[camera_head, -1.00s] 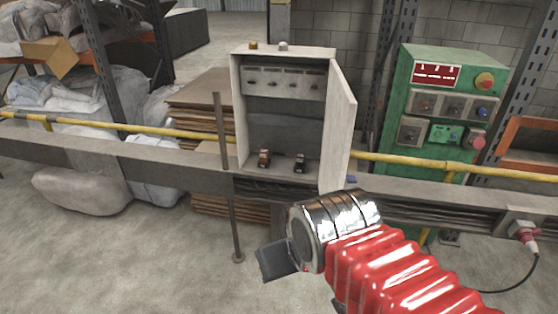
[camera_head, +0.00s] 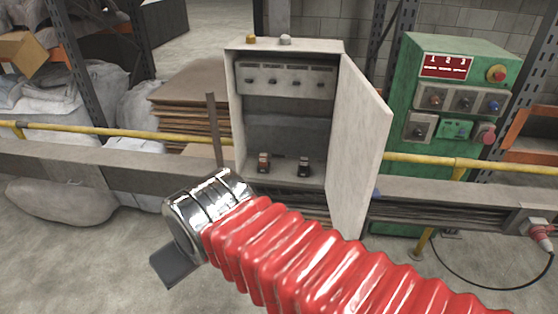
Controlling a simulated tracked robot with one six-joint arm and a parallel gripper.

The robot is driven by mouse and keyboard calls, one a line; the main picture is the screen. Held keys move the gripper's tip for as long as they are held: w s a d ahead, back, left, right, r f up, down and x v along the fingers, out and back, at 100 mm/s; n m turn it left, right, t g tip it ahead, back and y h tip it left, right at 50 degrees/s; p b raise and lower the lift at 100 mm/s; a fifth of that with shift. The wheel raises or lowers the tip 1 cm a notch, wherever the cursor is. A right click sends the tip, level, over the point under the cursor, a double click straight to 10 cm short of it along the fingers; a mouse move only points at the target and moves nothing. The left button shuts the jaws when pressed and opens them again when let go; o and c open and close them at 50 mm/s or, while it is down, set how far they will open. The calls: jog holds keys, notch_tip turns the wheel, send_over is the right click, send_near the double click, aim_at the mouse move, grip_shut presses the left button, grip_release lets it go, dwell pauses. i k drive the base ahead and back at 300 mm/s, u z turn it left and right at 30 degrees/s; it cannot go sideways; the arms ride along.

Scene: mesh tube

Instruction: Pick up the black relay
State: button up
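The black relay (camera_head: 304,167) stands on the floor of the open grey cabinet (camera_head: 236,112), on the right side. A brown-orange relay (camera_head: 263,162) stands to its left, apart from it. My gripper (camera_head: 176,266) is at the lower left, in front of and below the cabinet, at the end of my red bellows arm with its shiny metal wrist.
The cabinet door (camera_head: 358,150) stands open on the right side. A yellow rail (camera_head: 120,130) runs behind. A green control box (camera_head: 462,80) stands at the right.

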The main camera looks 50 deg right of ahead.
aim_at(305, 159)
jog(key=z, duration=0.2)
jog(key=i, duration=1.3)
jog(key=z, duration=0.65)
